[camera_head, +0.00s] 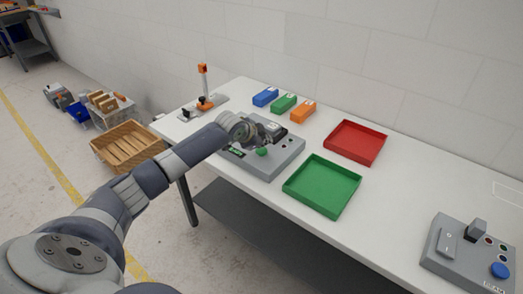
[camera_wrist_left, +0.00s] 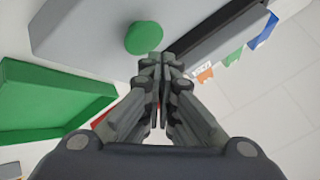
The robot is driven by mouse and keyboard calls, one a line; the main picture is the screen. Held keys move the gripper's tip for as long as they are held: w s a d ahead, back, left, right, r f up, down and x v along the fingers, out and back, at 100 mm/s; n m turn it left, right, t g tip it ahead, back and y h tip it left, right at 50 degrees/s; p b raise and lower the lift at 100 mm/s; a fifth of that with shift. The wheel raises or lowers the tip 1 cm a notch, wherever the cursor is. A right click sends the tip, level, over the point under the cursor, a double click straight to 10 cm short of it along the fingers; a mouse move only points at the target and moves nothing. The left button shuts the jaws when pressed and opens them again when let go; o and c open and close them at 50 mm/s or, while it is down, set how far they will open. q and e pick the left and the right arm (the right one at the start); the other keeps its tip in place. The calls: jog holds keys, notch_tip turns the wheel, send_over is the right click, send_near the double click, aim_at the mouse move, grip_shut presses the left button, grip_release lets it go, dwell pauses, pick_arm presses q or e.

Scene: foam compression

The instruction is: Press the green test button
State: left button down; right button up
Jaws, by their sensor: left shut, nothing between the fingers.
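The green test button (camera_head: 262,152) is a round cap on top of a grey test machine (camera_head: 284,165). It also shows in the left wrist view (camera_wrist_left: 143,38), at the top centre. My left gripper (camera_head: 274,136) reaches over the machine, just behind the button in the head view. In the left wrist view its fingertips (camera_wrist_left: 158,62) are together and empty. They end right beside the button's edge in the picture; I cannot tell whether they touch it. My right gripper is in neither view.
A green tray (camera_head: 319,203) and a red tray (camera_head: 356,141) lie right of the machine. Blue (camera_head: 265,97), green (camera_head: 284,103) and orange (camera_head: 303,111) blocks sit behind it. A grey control box (camera_head: 465,258) stands at the right. The table (camera_head: 395,190) is otherwise mostly clear.

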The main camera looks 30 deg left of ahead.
pick_arm(q)
jog(key=shift+f, duration=0.15)
jog(key=shift+f, duration=0.25)
jog(key=shift+f, duration=0.6)
dwell(0.8)
jog(key=shift+r, duration=0.1)
jog(key=shift+r+p, duration=0.8)
jog(key=shift+p, duration=0.1)
